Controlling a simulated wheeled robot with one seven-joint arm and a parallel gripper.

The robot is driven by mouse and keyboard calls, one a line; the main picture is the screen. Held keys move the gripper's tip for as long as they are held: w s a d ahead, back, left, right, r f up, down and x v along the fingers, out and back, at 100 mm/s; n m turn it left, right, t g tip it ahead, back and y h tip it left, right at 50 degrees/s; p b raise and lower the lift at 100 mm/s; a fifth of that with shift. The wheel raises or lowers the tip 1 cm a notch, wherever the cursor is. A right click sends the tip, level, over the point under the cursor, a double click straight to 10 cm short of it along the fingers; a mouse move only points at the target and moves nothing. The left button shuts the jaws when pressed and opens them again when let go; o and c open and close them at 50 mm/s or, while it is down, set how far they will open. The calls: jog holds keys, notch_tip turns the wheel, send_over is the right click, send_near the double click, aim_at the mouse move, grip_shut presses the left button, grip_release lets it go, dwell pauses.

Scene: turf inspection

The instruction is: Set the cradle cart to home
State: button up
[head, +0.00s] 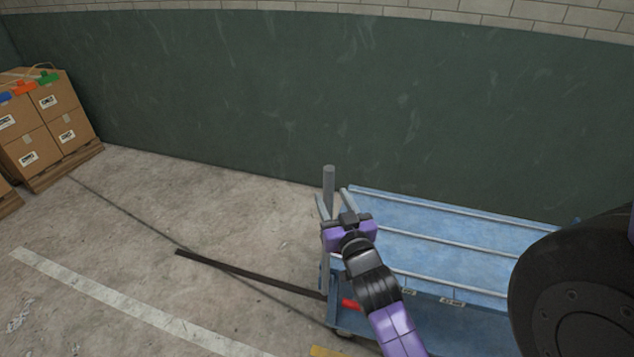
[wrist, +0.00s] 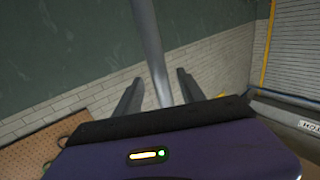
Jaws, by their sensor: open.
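The cradle cart (head: 440,238) is a low blue platform with pale rails across it, standing on the floor at the right of the head view. A grey upright post (head: 329,178) rises at its left end. My gripper (head: 332,196) is open at this post, with one finger on each side of it in the picture. In the wrist view the post (wrist: 150,38) passes between the two spread fingers (wrist: 158,84), with gaps on both sides. A red part (head: 351,304) shows low at the cart's left end. My arm hides some of the cart. No home marking is clearly identifiable.
A dark strip (head: 245,273) runs along the floor to the cart's left end. A white line (head: 110,296) and a yellow patch (head: 326,352) mark the floor. Cartons (head: 50,108) on a pallet stand far left. A green wall (head: 250,90) closes the back. Floor left of the cart is open.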

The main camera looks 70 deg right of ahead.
jog(key=p+x, duration=0.1)
jog(key=x, duration=0.5)
jog(key=shift+w+d, duration=0.25)
jog(key=shift+d, duration=0.05)
jog(key=shift+c, duration=0.2)
grip_shut()
dwell(1.0)
